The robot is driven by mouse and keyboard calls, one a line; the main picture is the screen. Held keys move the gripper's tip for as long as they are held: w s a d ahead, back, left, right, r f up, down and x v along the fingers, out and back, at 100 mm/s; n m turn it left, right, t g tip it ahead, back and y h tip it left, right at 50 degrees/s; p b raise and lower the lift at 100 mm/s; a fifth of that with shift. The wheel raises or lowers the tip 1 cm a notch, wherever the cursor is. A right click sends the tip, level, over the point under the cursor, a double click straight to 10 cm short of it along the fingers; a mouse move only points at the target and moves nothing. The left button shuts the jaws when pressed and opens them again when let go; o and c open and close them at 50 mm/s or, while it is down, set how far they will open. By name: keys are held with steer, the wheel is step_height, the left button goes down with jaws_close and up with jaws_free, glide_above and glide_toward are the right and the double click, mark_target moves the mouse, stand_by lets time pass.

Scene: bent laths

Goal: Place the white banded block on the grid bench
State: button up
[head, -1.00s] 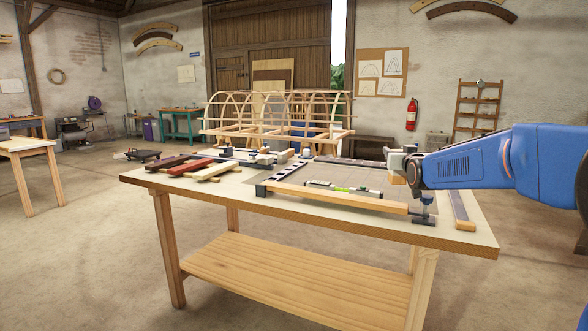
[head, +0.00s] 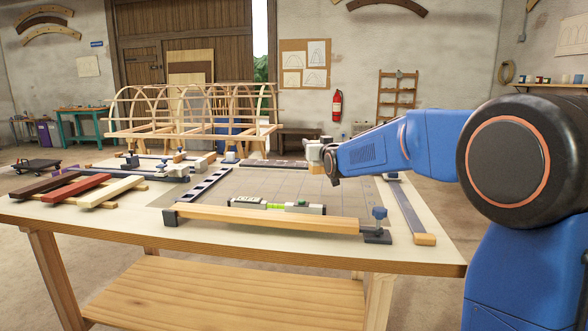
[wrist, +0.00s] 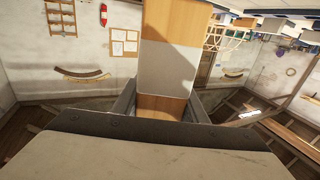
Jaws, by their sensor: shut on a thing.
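The white banded block (wrist: 167,68) is a wooden bar with a broad white band round it. It fills the middle of the wrist view, held between the two fingers of my gripper (wrist: 165,106). In the head view my gripper (head: 326,157) is above the far right part of the grid bench (head: 100,218), and the block shows only as a small, partly hidden patch there. I cannot tell its clearance from the bench top. The bench bears a grey gridded panel (head: 283,186).
A spirit level (head: 277,206) and a long wooden bar with clamp ends (head: 268,219) lie along the front. Dark, red and cream laths (head: 77,188) lie at the left. The panel's middle is clear.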

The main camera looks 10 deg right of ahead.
mark_target(320, 169)
step_height(320, 169, down, 8)
stand_by(0.5)
steer(key=shift+f, duration=0.5)
steer(key=o, duration=1.3)
steer(key=shift+f, duration=0.1)
steer(key=s, duration=0.2)
steer(key=s+r, duration=0.1)
steer(key=s, duration=0.4)
steer(key=shift+s+d+r, duration=0.15)
steer(key=shift+s+d, duration=0.15)
